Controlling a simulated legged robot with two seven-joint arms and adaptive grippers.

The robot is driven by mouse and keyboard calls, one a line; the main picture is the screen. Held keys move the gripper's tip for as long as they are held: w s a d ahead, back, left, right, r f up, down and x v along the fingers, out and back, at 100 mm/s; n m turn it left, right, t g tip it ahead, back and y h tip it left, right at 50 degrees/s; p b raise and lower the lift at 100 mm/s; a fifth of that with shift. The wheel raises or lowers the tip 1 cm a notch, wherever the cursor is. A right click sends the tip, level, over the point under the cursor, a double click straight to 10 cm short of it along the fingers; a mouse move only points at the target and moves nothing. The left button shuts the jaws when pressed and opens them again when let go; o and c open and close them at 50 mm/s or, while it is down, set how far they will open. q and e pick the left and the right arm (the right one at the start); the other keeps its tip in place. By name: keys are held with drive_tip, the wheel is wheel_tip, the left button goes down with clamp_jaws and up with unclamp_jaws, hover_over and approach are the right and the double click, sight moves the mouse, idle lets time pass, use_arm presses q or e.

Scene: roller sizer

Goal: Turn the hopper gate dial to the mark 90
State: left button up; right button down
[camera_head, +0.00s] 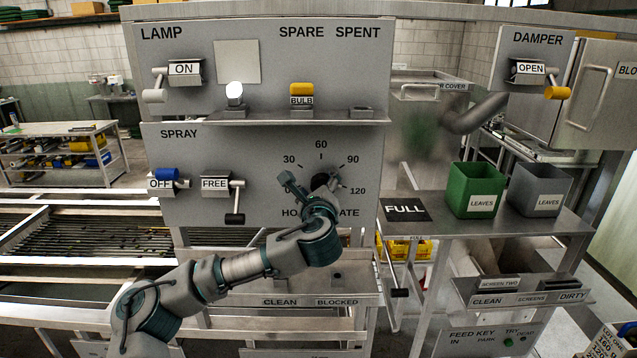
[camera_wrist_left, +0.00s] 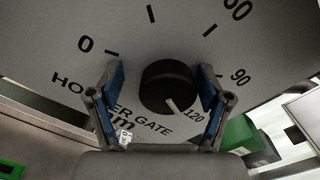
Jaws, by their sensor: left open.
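The hopper gate dial (camera_head: 322,181) is a round black knob low on the grey panel, partly hidden by my gripper in the head view. In the left wrist view the knob (camera_wrist_left: 167,86) shows whole; its white pointer line points to the lower right, about at the 120 mark. The 90 mark (camera_wrist_left: 240,77) is further up the scale. My left gripper (camera_head: 309,186) is open at the dial. In the wrist view its blue-padded fingers (camera_wrist_left: 160,85) stand either side of the knob, with a clear gap on the left and a smaller one on the right. My right gripper is not in view.
A FREE lever (camera_head: 236,200) hangs just left of the dial, and a spray lever (camera_head: 167,176) is further left. A shelf (camera_head: 260,119) juts out above. To the right, a table holds a FULL plate (camera_head: 404,209), a green bin (camera_head: 473,190) and a grey bin (camera_head: 540,190).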

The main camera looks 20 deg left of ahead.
use_arm(q)
drive_tip(key=shift+d+r, duration=0.1)
drive_tip(key=shift+d, duration=0.35)
drive_tip(key=c, duration=0.9)
drive_tip(key=shift+c, duration=1.3)
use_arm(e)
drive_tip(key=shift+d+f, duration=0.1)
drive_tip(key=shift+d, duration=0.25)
use_arm(q)
drive_tip(key=shift+f+n+b, duration=0.2)
drive_tip(key=shift+n+b, duration=0.2)
drive_tip(key=shift+b, duration=0.1)
drive_tip(key=n+b, duration=0.3)
drive_tip(key=n, duration=0.1)
drive_tip(key=shift+f, duration=0.15)
drive_tip(key=n+b, duration=0.1)
drive_tip(key=n, duration=0.2)
drive_tip(key=shift+b, duration=0.3)
drive_tip(key=shift+n+b, duration=0.55)
drive_tip(key=shift+n, duration=0.85)
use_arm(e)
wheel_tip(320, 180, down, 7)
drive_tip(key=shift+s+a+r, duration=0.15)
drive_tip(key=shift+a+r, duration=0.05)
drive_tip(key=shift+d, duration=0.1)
